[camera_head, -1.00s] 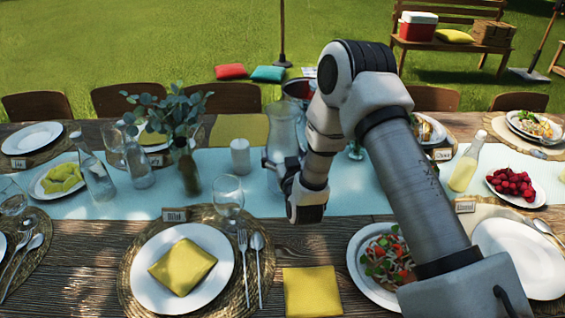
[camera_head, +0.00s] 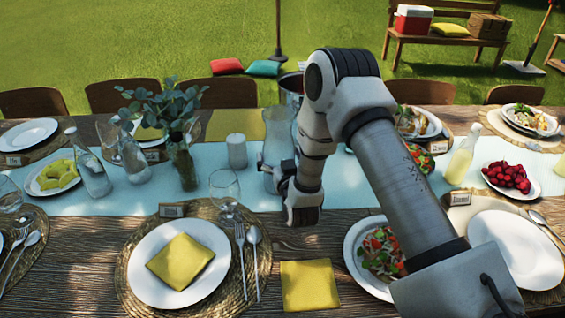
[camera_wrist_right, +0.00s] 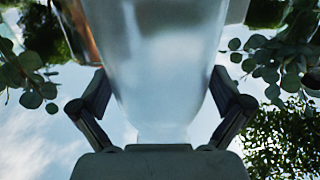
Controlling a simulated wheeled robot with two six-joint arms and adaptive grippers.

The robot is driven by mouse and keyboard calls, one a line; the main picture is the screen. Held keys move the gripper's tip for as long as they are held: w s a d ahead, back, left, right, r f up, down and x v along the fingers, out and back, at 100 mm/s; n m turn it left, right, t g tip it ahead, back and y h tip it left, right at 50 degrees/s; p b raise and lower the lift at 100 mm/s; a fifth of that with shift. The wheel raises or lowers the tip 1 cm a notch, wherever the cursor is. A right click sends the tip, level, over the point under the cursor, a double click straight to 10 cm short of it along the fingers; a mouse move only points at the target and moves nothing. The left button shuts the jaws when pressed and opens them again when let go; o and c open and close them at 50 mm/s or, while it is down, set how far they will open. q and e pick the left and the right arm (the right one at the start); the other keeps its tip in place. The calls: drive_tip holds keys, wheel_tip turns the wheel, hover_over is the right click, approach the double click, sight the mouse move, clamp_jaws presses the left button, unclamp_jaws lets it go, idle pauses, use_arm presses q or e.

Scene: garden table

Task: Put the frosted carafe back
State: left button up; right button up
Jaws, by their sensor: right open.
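The frosted carafe (camera_head: 277,135) stands upright on the light blue runner near the table's middle. My right arm hides part of its right side and lower body. My right gripper (camera_head: 277,174) is low at the near side of the carafe. In the right wrist view, the carafe (camera_wrist_right: 162,70) fills the middle between the two fingers of the right gripper (camera_wrist_right: 160,105). The fingers are spread on either side of it; any contact is hard to tell. My left gripper is not in view.
A white candle (camera_head: 237,151) and a vase of eucalyptus (camera_head: 185,165) stand left of the carafe. A metal bucket (camera_head: 291,84) is behind it. A wine glass (camera_head: 224,187) and a salad bowl (camera_head: 378,250) are nearer. A yellow napkin (camera_head: 309,286) lies in front.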

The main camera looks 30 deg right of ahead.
drive_tip(key=b+v, duration=0.1)
drive_tip(key=v, duration=1.1)
drive_tip(key=shift+b, duration=0.4)
